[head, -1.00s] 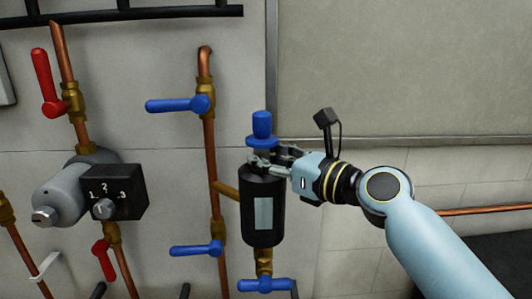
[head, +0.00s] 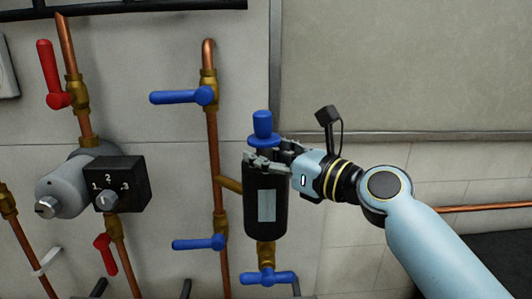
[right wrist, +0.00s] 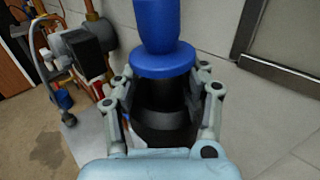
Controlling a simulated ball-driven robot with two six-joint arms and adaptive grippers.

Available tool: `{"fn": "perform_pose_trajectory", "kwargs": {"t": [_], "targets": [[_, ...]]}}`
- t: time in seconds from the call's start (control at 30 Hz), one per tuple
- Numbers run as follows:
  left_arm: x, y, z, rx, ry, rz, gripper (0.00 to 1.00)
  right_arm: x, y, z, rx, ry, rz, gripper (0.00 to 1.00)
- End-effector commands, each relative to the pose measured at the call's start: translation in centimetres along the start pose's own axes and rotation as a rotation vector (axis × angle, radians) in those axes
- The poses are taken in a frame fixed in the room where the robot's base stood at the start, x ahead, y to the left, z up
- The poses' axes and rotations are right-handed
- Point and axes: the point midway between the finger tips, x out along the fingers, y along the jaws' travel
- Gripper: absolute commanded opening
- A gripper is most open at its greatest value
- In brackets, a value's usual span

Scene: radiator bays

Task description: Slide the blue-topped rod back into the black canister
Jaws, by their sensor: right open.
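The black canister (head: 266,212) with a pale label stands upright on the pipework in the head view. The blue-topped rod (head: 262,125) sits at its top, with its blue knob and flange just above the canister's upper end. In the right wrist view the blue top (right wrist: 160,62) stands over a dark neck. My right gripper (head: 262,157) comes in from the right at the canister's top, just below the blue flange. In the right wrist view its fingers (right wrist: 162,88) are open, one on each side of the dark neck. How deep the rod sits is hidden. My left gripper is not in view.
Copper pipes with blue-handled valves (head: 182,97) stand left of the canister. A grey pump with a black dial box (head: 118,184) and a red lever (head: 49,75) are further left. A blue valve handle (head: 268,278) is below the canister. The wall to the right is mostly clear.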

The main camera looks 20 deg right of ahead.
Motion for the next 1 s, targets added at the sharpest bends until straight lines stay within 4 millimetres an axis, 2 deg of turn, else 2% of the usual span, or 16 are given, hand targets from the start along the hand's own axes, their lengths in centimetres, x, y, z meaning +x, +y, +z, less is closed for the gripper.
{"fn": "perform_pose_trajectory", "kwargs": {"t": [0.03,0.37,0.47,0.8,1.0], "targets": [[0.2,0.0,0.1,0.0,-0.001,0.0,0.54,-0.4,0.1,-2.4,0.01,0.047,0.004,0.53],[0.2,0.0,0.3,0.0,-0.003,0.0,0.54,-1.0,0.0,-2.5,0.006,0.049,0.004,0.53],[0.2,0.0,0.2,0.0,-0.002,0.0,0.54,-2.4,0.1,-2.3,0.003,0.047,0.004,0.53],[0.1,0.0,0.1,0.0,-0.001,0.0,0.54,-9.6,0.5,-0.9,-0.006,0.025,0.006,0.53],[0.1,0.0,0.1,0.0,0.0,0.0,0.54,-11.8,0.6,-0.1,-0.006,0.007,0.004,0.53]]}}
